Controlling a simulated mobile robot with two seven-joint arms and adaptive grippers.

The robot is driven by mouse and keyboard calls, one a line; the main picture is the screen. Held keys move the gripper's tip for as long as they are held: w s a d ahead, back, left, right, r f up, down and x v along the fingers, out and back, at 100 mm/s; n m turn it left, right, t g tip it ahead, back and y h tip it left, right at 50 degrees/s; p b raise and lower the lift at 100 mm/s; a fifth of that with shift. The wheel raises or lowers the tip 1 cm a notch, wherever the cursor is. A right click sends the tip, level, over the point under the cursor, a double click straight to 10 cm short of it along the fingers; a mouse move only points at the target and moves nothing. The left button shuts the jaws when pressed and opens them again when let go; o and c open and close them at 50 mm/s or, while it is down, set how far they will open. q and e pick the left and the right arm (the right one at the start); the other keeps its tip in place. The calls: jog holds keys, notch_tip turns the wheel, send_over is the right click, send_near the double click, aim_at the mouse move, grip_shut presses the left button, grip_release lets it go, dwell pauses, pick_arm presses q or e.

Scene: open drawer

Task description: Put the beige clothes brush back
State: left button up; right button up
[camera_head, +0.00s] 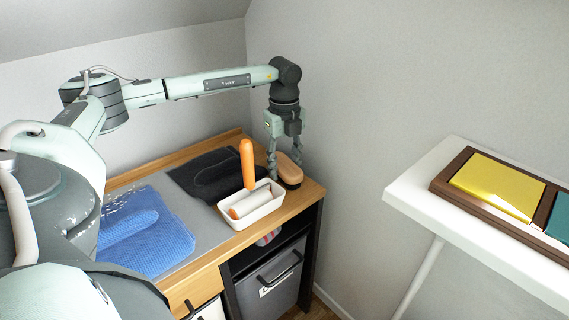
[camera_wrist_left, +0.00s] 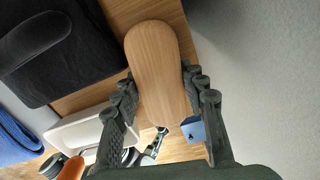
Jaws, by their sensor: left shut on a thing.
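The beige clothes brush (camera_head: 289,168) has a smooth wooden oval back and a dark underside. It is at the back right corner of the wooden cabinet top, right of the white tray; I cannot tell whether it touches the top. My left gripper (camera_head: 284,156) points down over it and is shut on it. In the left wrist view the brush (camera_wrist_left: 158,62) lies lengthwise between the two dark fingers (camera_wrist_left: 161,88), its rounded end reaching past the fingertips. My right gripper is not in view.
The white tray (camera_head: 266,219) holds a white roller with an orange handle (camera_head: 247,163). A folded black garment (camera_head: 208,172) and a blue garment (camera_head: 150,235) lie left on a grey mat. A wall stands close on the right. A white table (camera_head: 415,192) is farther right.

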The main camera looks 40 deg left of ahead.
pick_arm(q)
jog(key=shift+f, duration=0.2)
jog(key=o, duration=1.1)
jog(key=shift+c, duration=0.2)
jog(key=shift+o, duration=0.3)
